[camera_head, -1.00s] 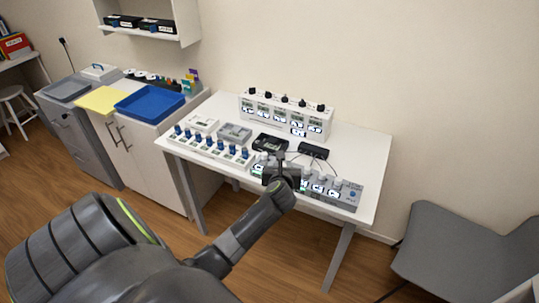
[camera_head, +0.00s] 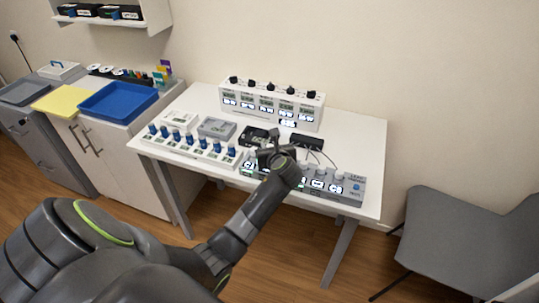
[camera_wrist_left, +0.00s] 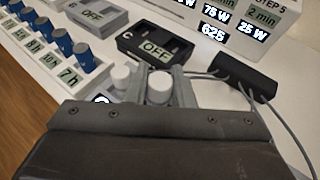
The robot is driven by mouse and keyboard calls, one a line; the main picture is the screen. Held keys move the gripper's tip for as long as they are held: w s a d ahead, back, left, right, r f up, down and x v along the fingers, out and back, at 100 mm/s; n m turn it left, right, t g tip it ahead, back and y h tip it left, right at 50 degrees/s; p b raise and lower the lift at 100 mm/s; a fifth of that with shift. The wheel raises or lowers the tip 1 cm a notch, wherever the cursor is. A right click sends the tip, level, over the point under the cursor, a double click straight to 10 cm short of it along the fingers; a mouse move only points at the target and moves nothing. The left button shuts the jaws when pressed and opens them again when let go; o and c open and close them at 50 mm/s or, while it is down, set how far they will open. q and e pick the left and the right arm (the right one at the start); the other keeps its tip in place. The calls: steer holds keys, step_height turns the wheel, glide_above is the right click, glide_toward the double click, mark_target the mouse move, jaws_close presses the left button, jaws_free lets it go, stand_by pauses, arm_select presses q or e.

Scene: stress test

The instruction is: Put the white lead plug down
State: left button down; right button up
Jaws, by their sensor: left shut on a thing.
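My left gripper (camera_head: 272,148) is over the table, behind the front strip and close to the black boxes. In the left wrist view, its fingers (camera_wrist_left: 160,82) are shut on a white cylindrical plug (camera_wrist_left: 160,88). A second white plug (camera_wrist_left: 121,76) stands just outside the finger on the left. The grey strip (camera_head: 347,190) carries several lit displays and white plugs; my arm hides its middle. A black unit marked C and OFF (camera_wrist_left: 157,46) lies just beyond the fingers. What lies directly under the held plug is hidden. My right gripper is not in view.
A black block with grey cables (camera_head: 307,141) lies to the right of the fingers. A row of blue-knobbed units (camera_head: 190,147) lies to the left. A white display console (camera_head: 272,104) stands at the back. A grey chair (camera_head: 460,235) is right of the table.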

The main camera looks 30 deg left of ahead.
arm_select(q)
steer(key=shift+f, duration=1.45)
steer(key=shift+f, duration=0.1)
steer(key=c, duration=1.5)
jaws_free()
steer(key=shift+s+d, duration=0.1)
steer(key=v, duration=1.1)
steer(key=shift+s+d+r, duration=0.25)
